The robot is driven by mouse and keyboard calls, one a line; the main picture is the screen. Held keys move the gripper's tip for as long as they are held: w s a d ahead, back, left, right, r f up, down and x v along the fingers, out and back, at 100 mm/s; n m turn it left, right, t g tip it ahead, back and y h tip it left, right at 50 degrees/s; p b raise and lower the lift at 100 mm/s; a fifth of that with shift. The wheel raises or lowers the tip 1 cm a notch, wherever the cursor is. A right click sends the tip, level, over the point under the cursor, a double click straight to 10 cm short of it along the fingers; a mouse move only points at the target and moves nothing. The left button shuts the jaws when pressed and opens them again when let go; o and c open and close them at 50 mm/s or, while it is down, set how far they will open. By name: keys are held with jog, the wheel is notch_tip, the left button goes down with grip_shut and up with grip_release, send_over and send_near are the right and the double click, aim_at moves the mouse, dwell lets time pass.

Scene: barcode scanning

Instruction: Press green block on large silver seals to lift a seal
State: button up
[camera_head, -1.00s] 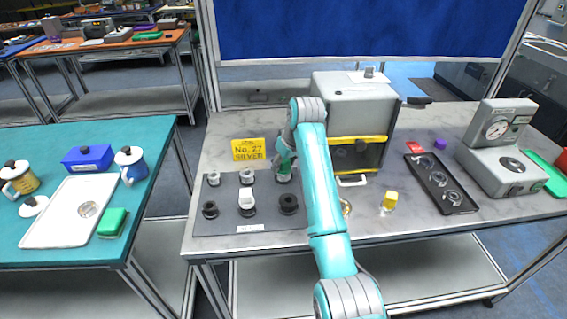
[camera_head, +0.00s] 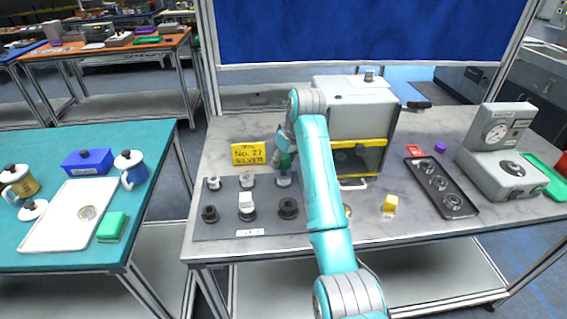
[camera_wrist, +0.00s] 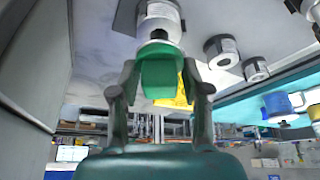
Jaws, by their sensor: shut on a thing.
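My gripper (camera_wrist: 160,92) is shut on a green block (camera_wrist: 162,76), held between its two fingers. In the head view my gripper (camera_head: 284,160) is low over the back right of the dark seal mat (camera_head: 225,228), just above a silver seal (camera_head: 283,181). In the wrist view a silver seal (camera_wrist: 160,28) meets the block's end in the picture; whether they touch is unclear. Two more silver seals, the left (camera_head: 214,183) and middle (camera_head: 247,180), stand in the same back row. The block is mostly hidden in the head view.
A yellow sign (camera_head: 248,153) reads "No. 27 SILVER". A grey cabinet (camera_head: 350,105) stands close behind my arm.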

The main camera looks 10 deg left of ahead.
jog(key=shift+r, duration=1.9)
jog(key=shift+a, duration=0.1)
